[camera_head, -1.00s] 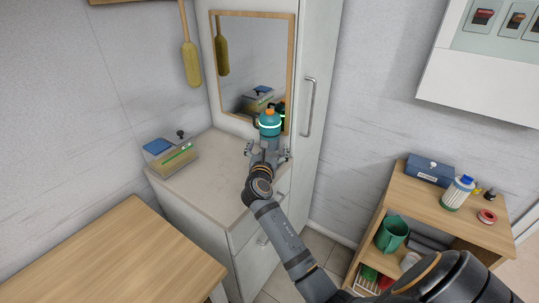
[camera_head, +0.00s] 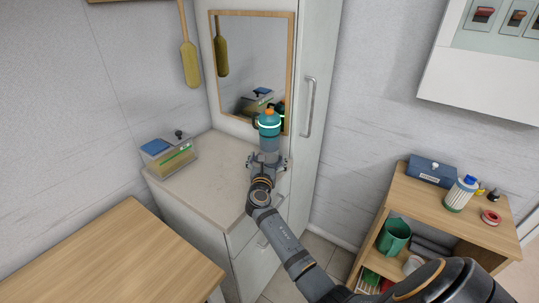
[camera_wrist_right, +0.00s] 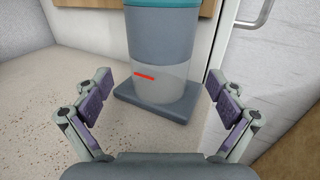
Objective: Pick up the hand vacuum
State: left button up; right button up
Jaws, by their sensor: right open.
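The hand vacuum (camera_head: 268,124) stands upright on the cabinet top, in front of the mirror. It has a teal upper part with an orange top and a grey lower body. In the right wrist view, its grey body (camera_wrist_right: 160,45), clear lower section with a red mark, and dark square base show; its top is cut off. My right gripper (camera_head: 267,162) is open and empty, on the near side of the vacuum. In the wrist view its fingers are spread to the left and right of the vacuum, apart from it. My left gripper is not in view.
A clear box with a blue lid (camera_head: 169,155) sits at the cabinet top's left. The mirror (camera_head: 240,60) is close behind the vacuum, and a tall cabinet door with a handle (camera_head: 309,107) stands right. A wooden table (camera_head: 120,255) is at front left; a loaded shelf (camera_head: 440,207) is right.

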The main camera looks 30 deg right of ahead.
jog(key=x, duration=0.4)
jog(key=shift+w+d+f, duration=0.1)
jog(key=shift+w+d, duration=0.15)
jog(key=shift+d, duration=0.05)
jog(key=shift+s+a, duration=0.1)
jog(key=shift+c, duration=1)
jog(key=c, duration=1.2)
